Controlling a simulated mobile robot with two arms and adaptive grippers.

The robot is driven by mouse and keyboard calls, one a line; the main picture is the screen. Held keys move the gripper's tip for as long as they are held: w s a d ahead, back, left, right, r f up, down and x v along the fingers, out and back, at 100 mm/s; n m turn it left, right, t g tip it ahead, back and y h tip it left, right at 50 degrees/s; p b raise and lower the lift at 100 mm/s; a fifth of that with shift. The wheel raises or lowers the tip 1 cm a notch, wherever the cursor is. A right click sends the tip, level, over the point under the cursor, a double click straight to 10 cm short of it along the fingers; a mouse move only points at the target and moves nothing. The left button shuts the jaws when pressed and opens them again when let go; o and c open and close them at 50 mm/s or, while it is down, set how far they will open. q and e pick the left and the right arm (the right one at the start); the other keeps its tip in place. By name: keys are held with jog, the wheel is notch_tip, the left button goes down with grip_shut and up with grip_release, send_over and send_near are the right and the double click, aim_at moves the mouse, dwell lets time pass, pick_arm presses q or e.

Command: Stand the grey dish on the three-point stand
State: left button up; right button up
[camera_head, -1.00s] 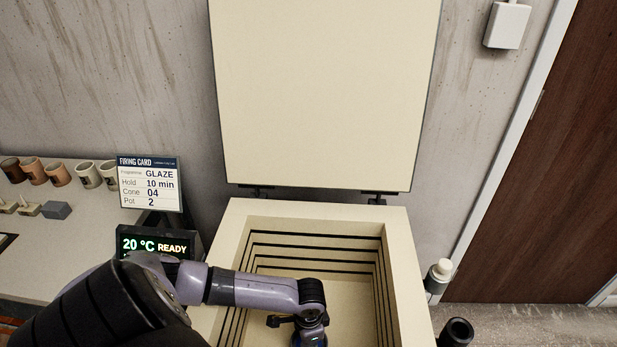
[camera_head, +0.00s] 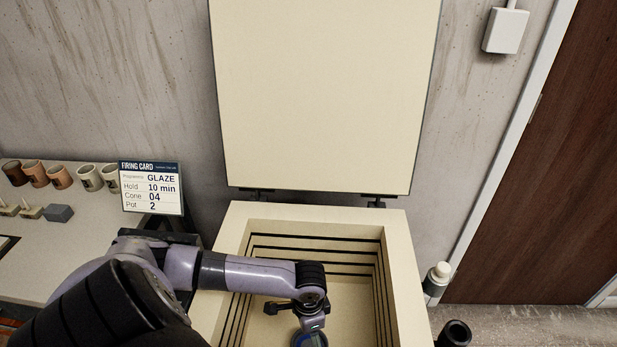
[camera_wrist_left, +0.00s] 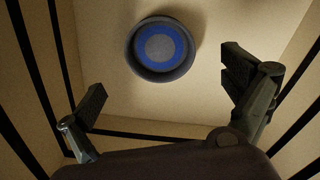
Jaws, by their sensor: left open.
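The grey dish (camera_wrist_left: 162,49), round with blue rings inside, shows at the top middle of the left wrist view, over the pale kiln floor. Part of it also shows at the bottom edge of the head view (camera_head: 312,339), below my left wrist. My left gripper (camera_wrist_left: 165,78) is open and empty inside the kiln, its fingers spread to either side below the dish in the wrist view, apart from it. I cannot make out the three-point stand or what is under the dish. My right gripper is not in view.
The kiln (camera_head: 402,255) is open, its lid (camera_head: 325,95) raised behind it. Its grooved walls stand close around my left arm and gripper. A firing card (camera_head: 150,187) and a shelf (camera_head: 50,250) with several cups are at the left. A pale-capped bottle (camera_head: 438,275) is at the right.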

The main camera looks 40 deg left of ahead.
pick_arm(q)
notch_tip(320, 180, up, 5)
jog(key=shift+r, duration=0.1)
jog(key=shift+p, duration=0.3)
dwell(0.4)
